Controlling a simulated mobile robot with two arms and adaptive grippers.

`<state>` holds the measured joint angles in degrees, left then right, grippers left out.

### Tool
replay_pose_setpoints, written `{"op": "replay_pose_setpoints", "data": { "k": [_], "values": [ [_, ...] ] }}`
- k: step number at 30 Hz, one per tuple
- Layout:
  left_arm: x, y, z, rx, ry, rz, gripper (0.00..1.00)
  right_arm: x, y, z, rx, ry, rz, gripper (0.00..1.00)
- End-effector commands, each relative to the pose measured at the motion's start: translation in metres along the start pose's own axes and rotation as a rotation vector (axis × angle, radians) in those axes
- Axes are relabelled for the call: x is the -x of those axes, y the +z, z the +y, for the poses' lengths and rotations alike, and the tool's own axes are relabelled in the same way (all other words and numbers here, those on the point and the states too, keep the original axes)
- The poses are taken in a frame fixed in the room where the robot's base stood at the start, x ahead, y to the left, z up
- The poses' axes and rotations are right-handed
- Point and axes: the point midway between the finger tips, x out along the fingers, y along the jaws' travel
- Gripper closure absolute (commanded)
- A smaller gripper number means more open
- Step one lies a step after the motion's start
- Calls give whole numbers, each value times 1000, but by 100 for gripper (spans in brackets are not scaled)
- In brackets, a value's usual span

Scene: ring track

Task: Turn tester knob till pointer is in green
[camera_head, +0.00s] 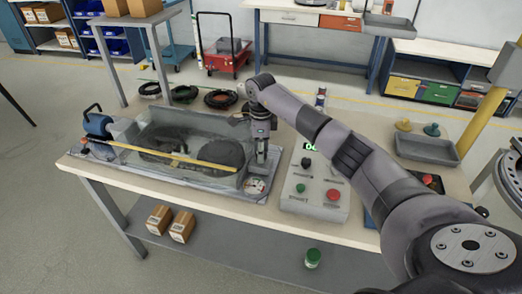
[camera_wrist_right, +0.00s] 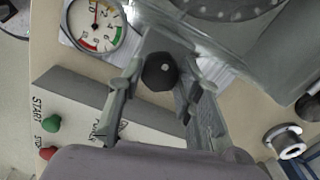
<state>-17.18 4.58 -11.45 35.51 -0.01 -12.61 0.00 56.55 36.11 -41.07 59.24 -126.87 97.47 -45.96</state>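In the right wrist view, a black knob (camera_wrist_right: 160,70) with a pale dot sits between the fingers of my right gripper (camera_wrist_right: 161,80). The fingers are apart, one on each side of it; I cannot tell whether they touch it. In the head view my right gripper (camera_head: 262,150) points down at the right end of the clear tank (camera_head: 178,135) and hides the knob. The dial (camera_head: 257,185) lies beside it. My left gripper is not in view.
The control box (camera_head: 315,205) stands right of my gripper, with a black knob (camera_head: 307,162), a green button (camera_head: 301,188) and a red button (camera_head: 333,194). A grey tray (camera_head: 427,148) stands on the bench at right. Black rings (camera_head: 220,98) lie behind the tank.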

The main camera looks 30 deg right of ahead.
Motion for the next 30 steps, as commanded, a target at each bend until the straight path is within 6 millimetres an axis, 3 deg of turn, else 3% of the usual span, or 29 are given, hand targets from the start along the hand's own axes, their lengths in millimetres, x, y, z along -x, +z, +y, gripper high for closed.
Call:
{"op": "replay_pose_setpoints", "data": {
  "k": [11, 20, 30],
  "values": [
    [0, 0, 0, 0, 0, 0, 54, 0, 0, 0, 0, -2, 0, 95],
    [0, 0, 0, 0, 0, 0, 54, 1, 0, -1, -43, -3, 0, 95],
    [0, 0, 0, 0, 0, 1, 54, 1, -1, -1, -272, -3, 0, 95]
  ]
}}
